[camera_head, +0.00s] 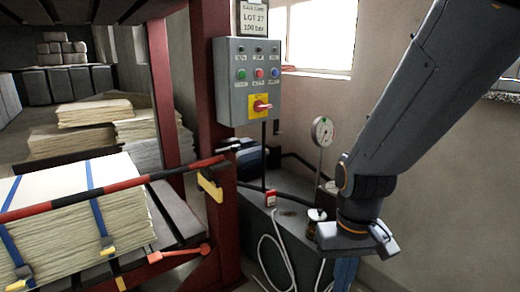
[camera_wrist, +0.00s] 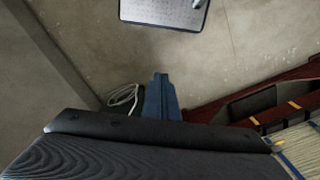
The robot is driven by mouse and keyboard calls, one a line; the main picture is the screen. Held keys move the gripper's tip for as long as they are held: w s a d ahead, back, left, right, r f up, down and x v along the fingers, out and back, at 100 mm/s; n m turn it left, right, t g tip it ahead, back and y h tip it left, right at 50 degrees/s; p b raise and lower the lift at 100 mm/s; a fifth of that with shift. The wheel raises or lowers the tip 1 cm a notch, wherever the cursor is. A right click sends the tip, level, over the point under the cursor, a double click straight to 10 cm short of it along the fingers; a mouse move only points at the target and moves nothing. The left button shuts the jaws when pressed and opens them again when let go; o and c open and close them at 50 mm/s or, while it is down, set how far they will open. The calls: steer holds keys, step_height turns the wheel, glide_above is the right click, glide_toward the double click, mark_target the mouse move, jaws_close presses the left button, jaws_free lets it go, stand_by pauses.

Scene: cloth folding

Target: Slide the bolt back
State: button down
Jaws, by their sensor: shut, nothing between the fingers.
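An orange-red rod with a rounded end (camera_head: 180,253) lies low on the press front, below a stack of sheets; it may be the bolt, but I cannot tell for sure. A black-and-red striped bar (camera_head: 105,190) runs across the stack, and its right end meets the post near a yellow bracket (camera_head: 211,184). My gripper (camera_head: 345,274) points down at the right, well apart from the rod and the bar. Its blue fingers (camera_wrist: 160,78) are together and empty in the wrist view. The fingertips are partly cut off in the head view.
A grey control box (camera_head: 248,80) with a red switch hangs on the dark red post (camera_head: 205,75). A gauge (camera_head: 322,131), a grey tank (camera_head: 262,225) and a white hose (camera_head: 277,250) stand between the press and my arm. Strapped sheets (camera_head: 75,215) fill the left. A board (camera_wrist: 165,12) shows in the wrist view.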

stand_by(0.3)
steer(key=w+a+n+t+y+b, duration=0.1)
steer(key=w+a+n+t+b, duration=0.2)
steer(key=w, duration=0.7)
steer(key=w+a+n+t+b, duration=0.1)
steer(key=w+a+n+t, duration=0.2)
steer(key=w, duration=0.8)
steer(key=w+a+n+t+y+b, duration=0.1)
steer(key=w+a+n+t+b, duration=0.3)
steer(key=w, duration=0.6)
steer(key=w+a+r+n+t+y, duration=0.2)
steer(key=w+a+r+n+y, duration=0.1)
steer(key=w+a+n, duration=0.3)
steer(key=w+a+r+n+t+y+b, duration=0.1)
steer(key=w+a+r+n+t+y, duration=0.2)
steer(key=w+a+n, duration=0.3)
steer(key=w+r, duration=0.1)
steer(key=w, duration=0.1)
steer(key=shift+w+a+y, duration=0.3)
steer(key=shift+a, duration=0.1)
